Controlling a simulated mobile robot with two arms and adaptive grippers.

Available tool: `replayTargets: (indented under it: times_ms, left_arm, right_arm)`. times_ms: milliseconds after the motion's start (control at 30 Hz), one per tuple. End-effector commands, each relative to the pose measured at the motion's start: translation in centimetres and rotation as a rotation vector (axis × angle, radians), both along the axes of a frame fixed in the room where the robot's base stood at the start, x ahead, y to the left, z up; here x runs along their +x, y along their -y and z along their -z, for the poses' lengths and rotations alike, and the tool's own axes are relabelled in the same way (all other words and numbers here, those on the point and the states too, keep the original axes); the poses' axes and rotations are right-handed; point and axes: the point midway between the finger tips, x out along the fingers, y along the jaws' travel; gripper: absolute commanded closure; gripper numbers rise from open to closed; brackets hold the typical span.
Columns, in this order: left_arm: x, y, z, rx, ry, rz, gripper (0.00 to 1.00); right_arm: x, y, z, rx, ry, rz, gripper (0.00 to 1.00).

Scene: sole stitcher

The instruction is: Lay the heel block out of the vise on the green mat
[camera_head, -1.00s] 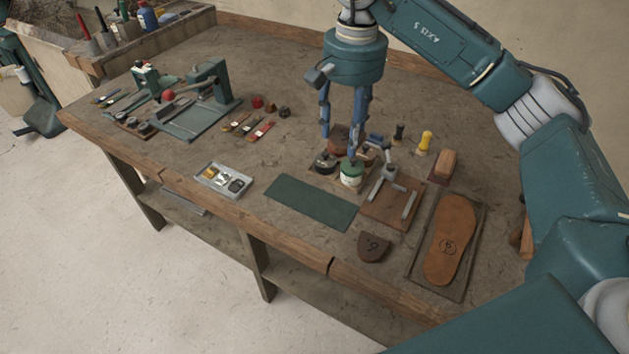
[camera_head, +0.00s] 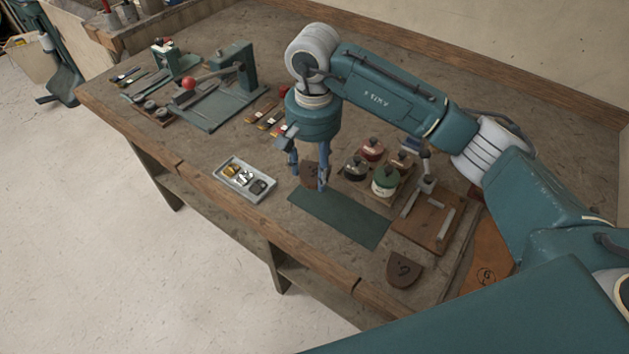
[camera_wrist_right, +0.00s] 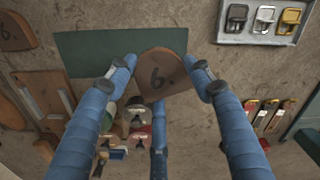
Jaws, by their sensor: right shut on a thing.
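My right gripper (camera_head: 308,180) is shut on a brown heel block (camera_head: 311,171) at the left back end of the green mat (camera_head: 345,220). The block shows between the fingers in the right wrist view (camera_wrist_right: 160,76), with a dark "6" on its face. There it overlaps one end of the mat (camera_wrist_right: 95,52). I cannot tell how high above the mat or bench it is. The visible mat is bare. I cannot tell surely which fixture is the vise. My left gripper is not in view.
A second marked heel piece (camera_head: 404,269) lies in front of a wooden board with metal bars (camera_head: 430,220). Several jars, among them a green one (camera_head: 385,181), stand behind the mat. A grey tray of buckles (camera_head: 244,179) lies left of it.

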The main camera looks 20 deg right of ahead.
Motion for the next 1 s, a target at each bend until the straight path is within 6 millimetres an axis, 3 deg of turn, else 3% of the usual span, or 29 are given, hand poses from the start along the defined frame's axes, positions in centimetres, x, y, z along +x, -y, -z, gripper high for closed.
replayTargets:
  times_ms: [100, 233, 567, 967, 1000]
  left_arm:
    - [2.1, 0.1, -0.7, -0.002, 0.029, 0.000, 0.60]
    - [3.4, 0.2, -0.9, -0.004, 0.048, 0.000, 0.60]
    - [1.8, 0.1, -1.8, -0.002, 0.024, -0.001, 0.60]
    - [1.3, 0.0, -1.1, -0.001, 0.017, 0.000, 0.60]
    - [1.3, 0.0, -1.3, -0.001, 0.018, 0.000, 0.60]
  right_arm:
    - [-0.1, 0.0, 1.6, 0.001, -0.003, 0.001, 0.75]
    - [0.0, -0.1, 2.4, 0.002, 0.001, 0.000, 0.75]
    - [0.0, 0.0, 6.4, 0.000, -0.001, 0.001, 0.75]
    - [0.1, 0.0, 7.1, 0.001, 0.003, 0.000, 0.75]
    - [0.1, 0.0, 6.9, 0.001, 0.003, 0.000, 0.41]
